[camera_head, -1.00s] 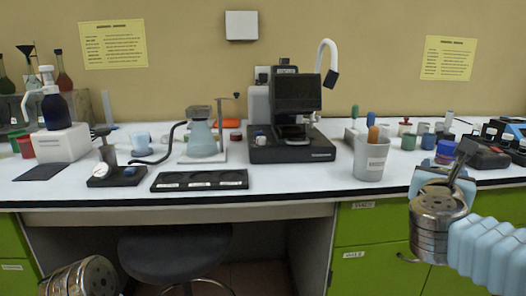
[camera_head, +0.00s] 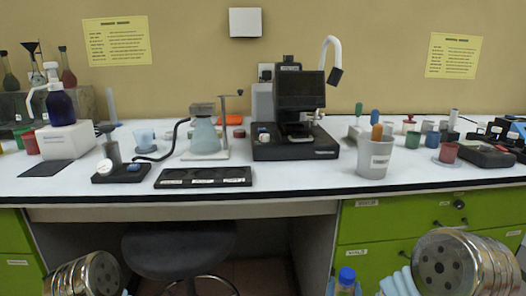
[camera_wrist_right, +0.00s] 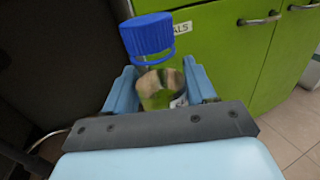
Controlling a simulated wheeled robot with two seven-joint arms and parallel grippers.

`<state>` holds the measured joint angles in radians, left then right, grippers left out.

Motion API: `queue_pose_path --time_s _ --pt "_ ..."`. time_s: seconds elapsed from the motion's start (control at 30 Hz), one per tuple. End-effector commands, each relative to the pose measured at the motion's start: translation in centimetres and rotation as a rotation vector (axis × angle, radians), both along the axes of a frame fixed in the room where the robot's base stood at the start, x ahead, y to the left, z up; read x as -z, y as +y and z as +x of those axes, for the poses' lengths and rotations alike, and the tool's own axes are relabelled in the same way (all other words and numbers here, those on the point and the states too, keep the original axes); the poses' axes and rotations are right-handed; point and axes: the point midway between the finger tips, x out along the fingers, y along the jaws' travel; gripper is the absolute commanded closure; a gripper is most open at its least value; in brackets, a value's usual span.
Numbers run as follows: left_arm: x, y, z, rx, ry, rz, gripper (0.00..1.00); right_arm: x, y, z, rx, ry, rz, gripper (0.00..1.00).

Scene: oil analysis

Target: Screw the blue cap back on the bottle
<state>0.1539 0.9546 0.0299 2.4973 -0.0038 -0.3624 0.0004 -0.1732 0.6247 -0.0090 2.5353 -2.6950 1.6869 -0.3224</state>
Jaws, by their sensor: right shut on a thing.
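A bottle with a blue cap (camera_head: 346,276) shows at the bottom edge of the head view, in front of the bench and below its top. In the right wrist view the blue cap (camera_wrist_right: 147,36) is above the clear bottle (camera_wrist_right: 162,90), with a thin blue ring below the cap. I cannot tell whether the cap is seated on the neck. My right gripper (camera_wrist_right: 160,80) is shut on the bottle, one light blue finger on each side. The bottle's lower part is hidden by the gripper. My left gripper is out of view.
The white bench (camera_head: 300,180) holds a black microscope-like instrument (camera_head: 296,110), a black tray (camera_head: 204,178), a grey cup (camera_head: 376,158) and several small pots. Green drawers (camera_head: 390,255) stand below at right. A dark stool (camera_head: 178,245) stands under the bench.

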Motion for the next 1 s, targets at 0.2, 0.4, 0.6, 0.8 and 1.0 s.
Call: queue_pose_path --time_s 0.2,0.4,0.6,0.8,1.0 --pt "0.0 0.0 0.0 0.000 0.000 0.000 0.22 -0.1 -0.1 0.0 0.003 -0.001 0.001 0.99" --pt "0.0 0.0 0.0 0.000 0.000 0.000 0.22 -0.1 -0.1 0.0 0.003 0.000 0.000 0.99" --pt "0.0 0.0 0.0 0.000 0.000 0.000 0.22 0.1 0.1 0.0 -0.007 0.001 -0.001 0.99" --pt "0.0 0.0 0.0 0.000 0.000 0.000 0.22 2.2 2.6 0.0 -0.114 0.005 -0.002 0.99" --pt "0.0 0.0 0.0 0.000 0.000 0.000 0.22 4.8 6.0 -0.1 -0.254 0.010 -0.003 0.99"
